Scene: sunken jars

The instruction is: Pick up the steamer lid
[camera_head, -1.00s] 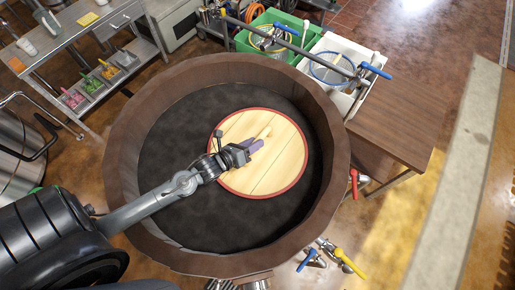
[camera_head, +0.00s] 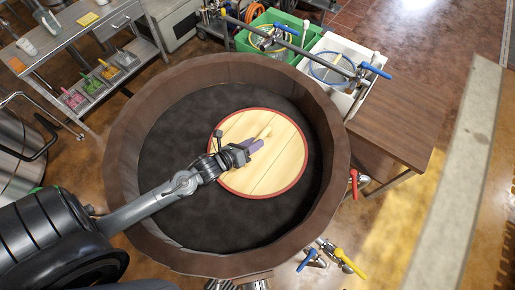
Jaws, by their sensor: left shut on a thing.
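The steamer lid (camera_head: 272,178) is a round, pale wooden disc with a red rim. It lies inside a large brown round vat (camera_head: 125,170), right of its middle, over a dark inner surface. My left gripper (camera_head: 258,142) reaches in from the lower left, over the lid's upper left part. It is shut on the lid's light wooden handle, whose tip (camera_head: 266,131) shows just past the purple fingertips. The fingers hide most of the handle. I cannot tell whether the lid is lifted off the dark surface. My right gripper is not in view.
The vat's high wall surrounds the lid. A green crate (camera_head: 243,40) and a white bin (camera_head: 345,101) with strainers stand behind it, beside a brown table (camera_head: 400,125). Valves with red and yellow handles (camera_head: 350,262) are at the lower right. A metal bench is upper left.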

